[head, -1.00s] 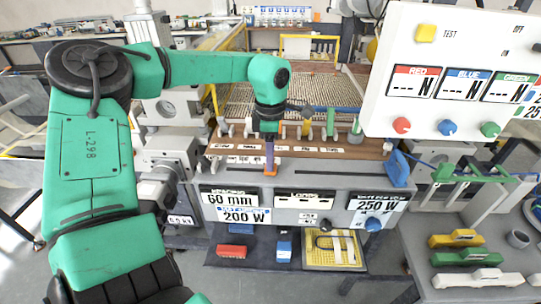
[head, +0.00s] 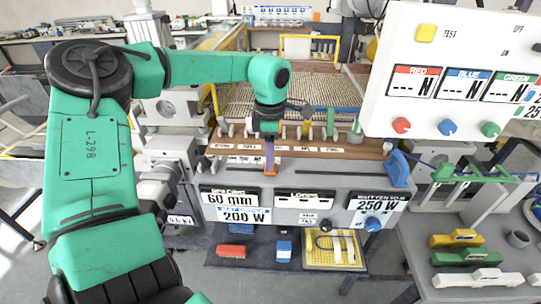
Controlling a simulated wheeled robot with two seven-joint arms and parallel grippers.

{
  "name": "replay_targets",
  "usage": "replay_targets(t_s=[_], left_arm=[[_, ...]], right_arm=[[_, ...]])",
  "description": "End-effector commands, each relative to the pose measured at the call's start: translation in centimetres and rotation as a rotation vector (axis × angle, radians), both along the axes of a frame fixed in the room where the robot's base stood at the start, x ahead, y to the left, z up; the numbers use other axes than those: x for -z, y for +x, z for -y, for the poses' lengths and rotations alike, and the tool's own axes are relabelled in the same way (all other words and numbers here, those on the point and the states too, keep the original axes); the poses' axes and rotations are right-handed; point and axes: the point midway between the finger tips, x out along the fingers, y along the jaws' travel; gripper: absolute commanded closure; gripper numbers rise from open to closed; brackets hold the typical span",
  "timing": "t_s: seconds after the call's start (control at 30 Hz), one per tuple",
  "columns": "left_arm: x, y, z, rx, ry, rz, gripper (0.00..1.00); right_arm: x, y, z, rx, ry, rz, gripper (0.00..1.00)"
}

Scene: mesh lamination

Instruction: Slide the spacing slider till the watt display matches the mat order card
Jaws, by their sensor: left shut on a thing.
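My left gripper (head: 269,142) comes down over the grey machine front and is shut on the spacing slider (head: 270,168), a purple upright piece with an orange base. The fingers hide part of its top. Below it, the spacing display (head: 229,198) reads 60 mm. The blue-headed card (head: 244,215) under that reads 200 W; it looks like the mat order card, though its small heading is hard to read. The watt display (head: 377,203) at the right of the panel reads 250 W. My right gripper is not in view.
A blue lever (head: 398,168) stands at the panel's right end, with a blue knob (head: 373,224) below. A white panel (head: 460,75) with coloured knobs hangs at upper right. A yellow tray (head: 335,252) and red and blue blocks lie below the machine front.

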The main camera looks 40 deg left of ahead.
Motion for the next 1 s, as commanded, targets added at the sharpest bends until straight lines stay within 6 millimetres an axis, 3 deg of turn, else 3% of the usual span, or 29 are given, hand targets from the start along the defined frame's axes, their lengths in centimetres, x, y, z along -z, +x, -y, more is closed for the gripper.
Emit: replay_targets(t_s=[0.27, 0.53, 0.8, 0.83, 0.9, 1.0], left_arm=[[0.0, 0.0, 0.0, 0.000, -0.002, 0.001, 1.00], [-0.1, -1.6, -2.3, -0.001, -0.001, 0.006, 1.00], [-0.1, -1.8, -2.4, 0.000, 0.000, 0.003, 1.00], [-0.1, -1.8, -2.4, 0.000, 0.000, 0.003, 0.48], [-0.1, -1.8, -2.4, 0.000, 0.000, 0.003, 0.25], [-0.1, -1.8, -2.4, 0.000, 0.000, 0.001, 0.25]], right_arm=[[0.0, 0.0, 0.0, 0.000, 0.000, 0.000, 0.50], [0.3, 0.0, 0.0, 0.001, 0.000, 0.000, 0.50], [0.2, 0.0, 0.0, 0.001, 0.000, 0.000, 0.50], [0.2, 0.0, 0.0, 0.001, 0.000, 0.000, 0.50], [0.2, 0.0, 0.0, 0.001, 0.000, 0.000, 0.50], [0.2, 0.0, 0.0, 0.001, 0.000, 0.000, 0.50]])
